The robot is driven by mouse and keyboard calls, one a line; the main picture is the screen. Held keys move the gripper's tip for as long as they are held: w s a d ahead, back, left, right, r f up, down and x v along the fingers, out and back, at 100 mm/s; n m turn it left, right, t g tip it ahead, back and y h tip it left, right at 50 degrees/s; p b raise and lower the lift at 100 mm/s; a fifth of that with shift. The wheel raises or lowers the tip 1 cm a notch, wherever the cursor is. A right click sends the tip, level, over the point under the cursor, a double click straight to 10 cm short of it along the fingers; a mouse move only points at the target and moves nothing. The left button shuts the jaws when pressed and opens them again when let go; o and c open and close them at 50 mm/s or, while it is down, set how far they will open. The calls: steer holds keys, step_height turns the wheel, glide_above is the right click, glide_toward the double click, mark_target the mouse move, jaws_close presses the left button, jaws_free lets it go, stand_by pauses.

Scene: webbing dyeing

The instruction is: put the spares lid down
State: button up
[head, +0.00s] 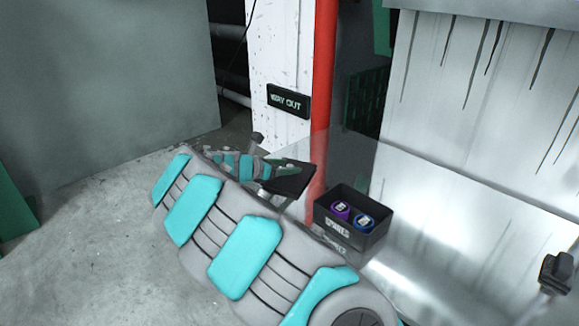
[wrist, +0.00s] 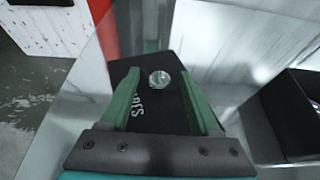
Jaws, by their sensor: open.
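The spares lid (head: 294,179) is a flat black plate near the left end of the shiny metal table. In the wrist view the lid (wrist: 150,108) shows part of its white lettering and a round silver knob (wrist: 159,79). It appears to lie flat on the table. My gripper (wrist: 160,72) is open, its green fingers on either side of the knob with gaps between. In the head view my gripper (head: 283,166) is small, over the lid. The spares box (head: 348,236) stands open to the right of the lid, holding a purple and a blue round item.
The metal table (head: 455,215) has clear shiny surface right of the box. A red post (head: 324,70) and a white pillar with a "WAY OUT" sign (head: 289,101) stand behind. A dark fitting (head: 556,272) is at the right edge.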

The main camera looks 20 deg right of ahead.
steer(key=p+v, duration=0.1)
steer(key=v, duration=0.9)
steer(key=shift+s+a+r, duration=0.1)
steer(key=shift+s+a, duration=0.05)
steer(key=shift+a, duration=0.1)
